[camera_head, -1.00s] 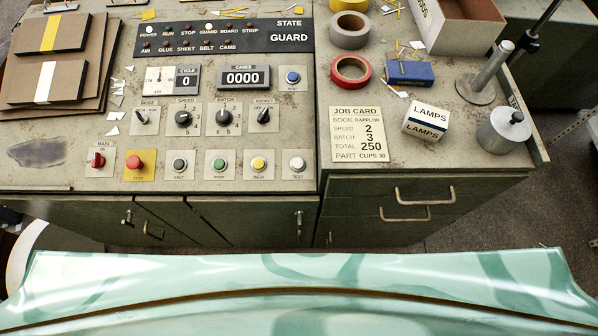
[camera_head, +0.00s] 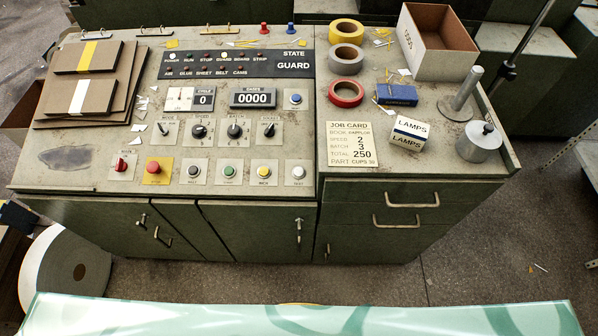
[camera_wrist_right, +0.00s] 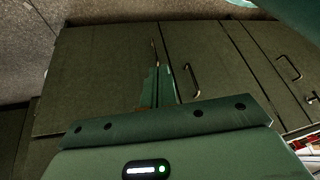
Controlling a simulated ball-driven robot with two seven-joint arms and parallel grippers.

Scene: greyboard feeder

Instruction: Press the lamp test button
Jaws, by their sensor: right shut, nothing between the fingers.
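The white button marked TEST (camera_head: 298,173) sits at the right end of the bottom button row on the console (camera_head: 210,112). Nothing covers it in the head view. The dark lamp strip (camera_head: 237,64) runs along the back of the panel and reads STATE GUARD; a few of its small lamps look lit, the others dark. Neither gripper shows in the head view. In the right wrist view my right gripper (camera_wrist_right: 157,88) is shut and empty, in front of the green cabinet doors (camera_wrist_right: 95,75) and below the console top. The wrist view does not show the button.
Green, yellow and black buttons stand left of TEST, with a red button (camera_head: 153,166) on a yellow plate. A job card (camera_head: 352,144), a LAMPS box (camera_head: 409,133) and tape rolls lie to the right. Drawer handles (camera_head: 412,199) stick out in front. A large roll (camera_head: 75,272) stands on the floor.

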